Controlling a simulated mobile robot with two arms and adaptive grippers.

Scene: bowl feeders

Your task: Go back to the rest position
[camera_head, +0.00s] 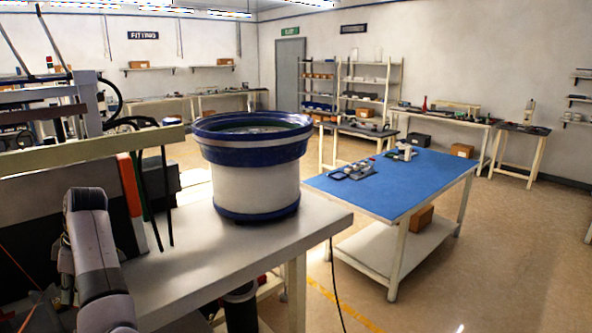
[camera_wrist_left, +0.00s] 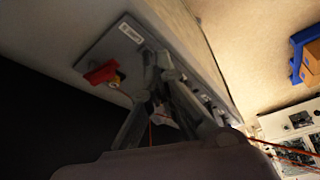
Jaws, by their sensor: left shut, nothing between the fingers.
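My left arm (camera_head: 90,235) comes in at the lower left of the head view, beside the near metal bench. Only a small part of the left gripper shows there, mostly hidden behind the arm. In the left wrist view the left gripper (camera_wrist_left: 157,65) has its fingers drawn together with nothing between them. Behind the fingers is a grey panel (camera_wrist_left: 110,48) with a white label and a red switch (camera_wrist_left: 101,73). I cannot tell whether the fingers touch it. My right gripper is not in view.
A blue and white bowl feeder (camera_head: 255,180) stands on the metal bench (camera_head: 235,245). Machinery with a beam (camera_head: 90,155) is close to my left arm. A blue-topped table (camera_head: 385,185) stands to the right. The floor (camera_head: 500,260) at right is clear.

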